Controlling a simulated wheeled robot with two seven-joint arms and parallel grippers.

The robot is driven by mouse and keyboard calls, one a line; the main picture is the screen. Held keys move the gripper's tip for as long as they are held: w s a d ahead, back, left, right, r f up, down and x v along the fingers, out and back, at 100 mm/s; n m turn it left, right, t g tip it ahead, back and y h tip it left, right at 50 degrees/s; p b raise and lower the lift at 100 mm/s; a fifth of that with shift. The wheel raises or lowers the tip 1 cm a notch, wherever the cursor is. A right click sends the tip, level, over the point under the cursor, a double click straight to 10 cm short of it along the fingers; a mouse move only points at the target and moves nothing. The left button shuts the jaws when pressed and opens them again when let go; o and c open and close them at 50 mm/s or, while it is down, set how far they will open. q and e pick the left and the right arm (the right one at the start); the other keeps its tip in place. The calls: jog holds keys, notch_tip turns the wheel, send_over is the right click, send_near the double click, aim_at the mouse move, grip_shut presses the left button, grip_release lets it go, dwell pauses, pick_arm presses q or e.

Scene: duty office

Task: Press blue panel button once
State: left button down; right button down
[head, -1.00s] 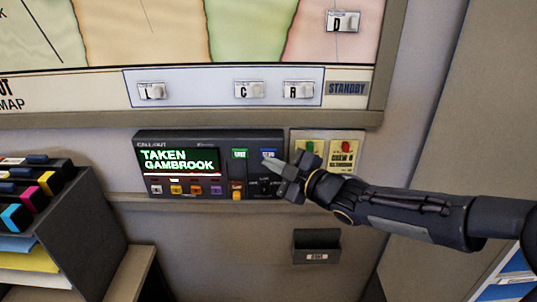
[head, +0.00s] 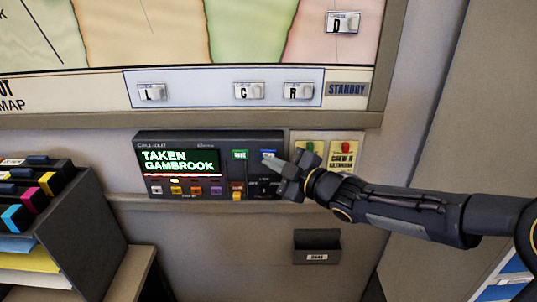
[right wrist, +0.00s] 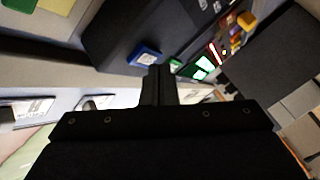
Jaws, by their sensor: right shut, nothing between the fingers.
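The blue button (head: 268,154) is at the upper right of the dark call-out panel (head: 210,139). It also shows in the right wrist view (right wrist: 146,55) as a blue square just beyond my fingertips. My right gripper (head: 271,166) is shut and empty, its tips close in front of the panel just below the blue button. The panel's screen (head: 178,161) reads "TAKEN GAMBROOK". My left gripper is not in view.
A green button (head: 239,155) sits left of the blue one, with a yellow button (head: 237,191) below. A plate with green and red buttons (head: 345,147) is to the right. A small dark holder (head: 317,246) is below; the map board (head: 60,118) is above.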

jog(key=shift+w, duration=0.45)
dwell(0.6)
dwell(0.4)
jog(key=shift+s+b, duration=0.35)
jog(key=shift+s, duration=0.45)
jog(key=s+b, duration=0.2)
jog(key=s, duration=0.3)
dwell(0.5)
